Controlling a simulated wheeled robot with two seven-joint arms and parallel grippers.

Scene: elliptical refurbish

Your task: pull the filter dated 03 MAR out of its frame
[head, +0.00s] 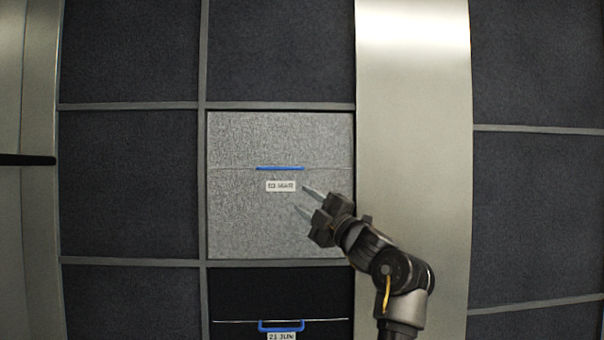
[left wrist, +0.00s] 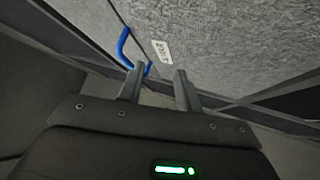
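The grey filter (head: 235,222) sits in its frame at the middle of the head view. Its white label (head: 280,186) is too blurred to read surely, but looks like 03 MAR. A blue handle (head: 280,168) lies just above the label. My left gripper (head: 301,198) is open and empty, with its fingertips in front of the filter, right of and below the label. In the left wrist view, the blue handle (left wrist: 123,46) has one end close to a fingertip; I cannot tell whether they touch. The label (left wrist: 161,52) shows beyond the open fingers (left wrist: 159,73). My right gripper is out of view.
Below is a black filter (head: 235,305) with a blue handle (head: 281,327) and a label reading 21 JUN. Dark panels (head: 128,185) in grey frames surround the filter. A metal column (head: 415,130) stands to the right.

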